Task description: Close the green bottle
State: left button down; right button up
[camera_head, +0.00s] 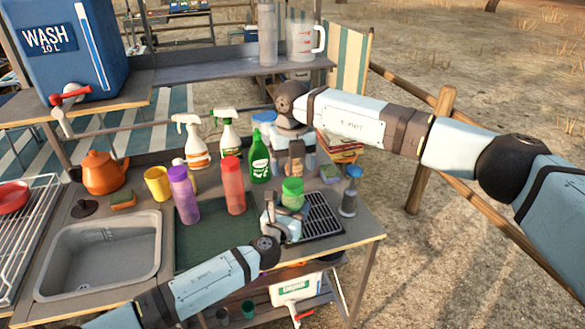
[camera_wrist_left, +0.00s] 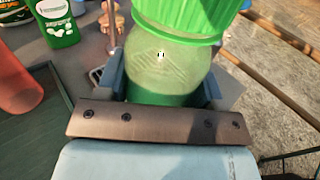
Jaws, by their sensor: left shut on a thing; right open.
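The green bottle (camera_head: 292,199) has a pale translucent green body and a bright green ribbed cap (camera_head: 293,185). It stands upright at the drying grid. My left gripper (camera_head: 283,219) is shut around its body; in the left wrist view the fingers flank the bottle (camera_wrist_left: 165,70) on both sides. The cap (camera_wrist_left: 190,15) sits on top of the body there, and I cannot tell how tight it is. My right gripper (camera_head: 296,160) is open, pointing down above and behind the bottle, apart from the cap as far as I can see.
A red bottle (camera_head: 233,186), a purple bottle (camera_head: 184,195) and a green detergent bottle (camera_head: 259,157) stand to the left. A grey dispenser with a blue top (camera_head: 348,196) stands close on the right. The sink (camera_head: 98,255) is at far left.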

aim_at(293, 183)
jog(key=shift+c, duration=0.3)
jog(key=n, duration=0.4)
jog(key=shift+s+r, duration=0.1)
jog(key=shift+r, duration=0.2)
jog(key=n, duration=0.4)
jog(key=shift+r, duration=0.4)
jog(key=n, duration=0.4)
jog(key=shift+s+r+n, duration=0.1)
jog(key=shift+r+n, duration=0.2)
jog(key=shift+r, duration=0.05)
jog(key=n, duration=0.3)
jog(key=r+n, duration=0.1)
jog(key=n, duration=0.2)
jog(key=shift+f, duration=0.1)
jog(key=shift+f, duration=3.9)
jog(key=c, duration=0.9)
